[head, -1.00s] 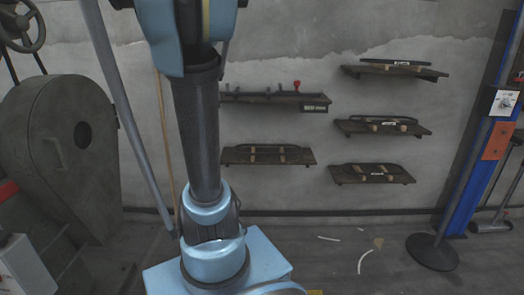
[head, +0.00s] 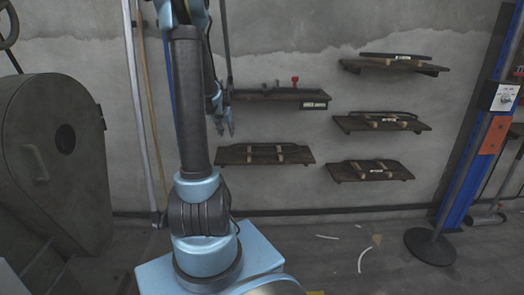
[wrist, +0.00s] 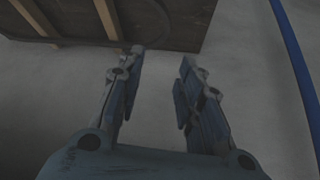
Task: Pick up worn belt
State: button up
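I cannot tell for certain which belt is the worn one. Dark, thin belts lie over pale wooden rests on wall shelves in the head view. One dark belt (head: 265,145) is on the lower left shelf (head: 235,157), with no white tag seen. Tagged dark belts are on the three right shelves, such as the middle one (head: 385,114). My gripper (head: 228,131) hangs fingers down by the left end of the upper left shelf, above the lower left one. In the wrist view my gripper (wrist: 163,55) is open, with bare wall between its fingers and a dark board (wrist: 180,25) beyond.
The upper left shelf (head: 280,95) carries a red knob (head: 295,79) and a label. A blue post (head: 480,130) stands right, a dark machine housing (head: 55,150) left. Pale strips (head: 364,260) lie on the floor. Poles (head: 142,110) lean on the wall behind my arm.

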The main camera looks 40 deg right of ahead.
jog(key=shift+a+x, duration=0.1)
jog(key=shift+x, duration=2.85)
jog(key=shift+a+x, duration=0.15)
jog(key=shift+x, duration=2.8)
jog(key=shift+w, duration=0.1)
